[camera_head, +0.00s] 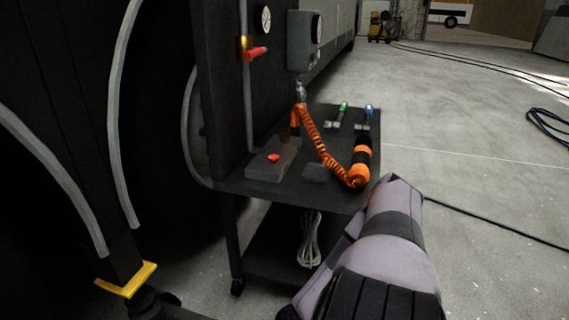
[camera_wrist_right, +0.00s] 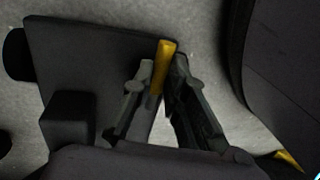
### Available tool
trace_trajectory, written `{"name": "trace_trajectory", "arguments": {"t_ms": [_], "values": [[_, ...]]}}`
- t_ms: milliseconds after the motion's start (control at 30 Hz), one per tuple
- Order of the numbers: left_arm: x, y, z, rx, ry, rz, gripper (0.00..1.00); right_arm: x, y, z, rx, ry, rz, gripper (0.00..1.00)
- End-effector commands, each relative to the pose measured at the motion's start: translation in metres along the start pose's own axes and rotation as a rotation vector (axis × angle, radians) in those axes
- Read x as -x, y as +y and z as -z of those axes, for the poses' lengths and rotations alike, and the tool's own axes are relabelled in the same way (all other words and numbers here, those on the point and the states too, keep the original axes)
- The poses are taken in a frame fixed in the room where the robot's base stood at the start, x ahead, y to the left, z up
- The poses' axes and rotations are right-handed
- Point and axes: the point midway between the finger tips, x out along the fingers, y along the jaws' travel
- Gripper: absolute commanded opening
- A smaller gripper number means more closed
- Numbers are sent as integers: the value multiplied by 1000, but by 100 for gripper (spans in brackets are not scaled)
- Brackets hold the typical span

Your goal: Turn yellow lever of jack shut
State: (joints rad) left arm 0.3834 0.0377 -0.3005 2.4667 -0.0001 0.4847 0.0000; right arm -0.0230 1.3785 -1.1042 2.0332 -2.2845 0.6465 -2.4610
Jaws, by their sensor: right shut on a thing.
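A yellow lever (camera_wrist_right: 165,52) stands out between the fingers of my right gripper (camera_wrist_right: 163,72) in the right wrist view. The dark fingers are shut on the lever, one on each side. Its far end sticks out past the fingertips, and the rest is hidden between the fingers. A flat dark part (camera_wrist_right: 85,55) lies behind the fingers on the left. I cannot make out the jack's whole body. The head view shows my right arm at the lower right, but not its gripper. My left gripper is in neither view.
In the head view, a dark cart (camera_head: 335,198) holds an orange coiled cord (camera_head: 318,143), gauges and small tools. A yellow-edged bracket (camera_head: 127,281) is at the lower left. Cables lie on the grey floor (camera_head: 470,170), which is mostly clear at right.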

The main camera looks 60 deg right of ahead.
Motion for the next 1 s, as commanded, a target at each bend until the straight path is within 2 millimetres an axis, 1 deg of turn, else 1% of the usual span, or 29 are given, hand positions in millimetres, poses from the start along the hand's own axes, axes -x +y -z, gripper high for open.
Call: {"name": "trace_trajectory", "arguments": {"t_ms": [267,300,600,867,1000], "values": [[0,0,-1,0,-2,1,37,1,2,0,6,1,-5,0],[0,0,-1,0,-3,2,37,1,2,0,6,1,-5,15],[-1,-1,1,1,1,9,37,0,1,0,4,0,-3,34],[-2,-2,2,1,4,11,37,1,0,0,3,0,-2,34],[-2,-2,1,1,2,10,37,9,1,0,3,0,-3,34]]}}
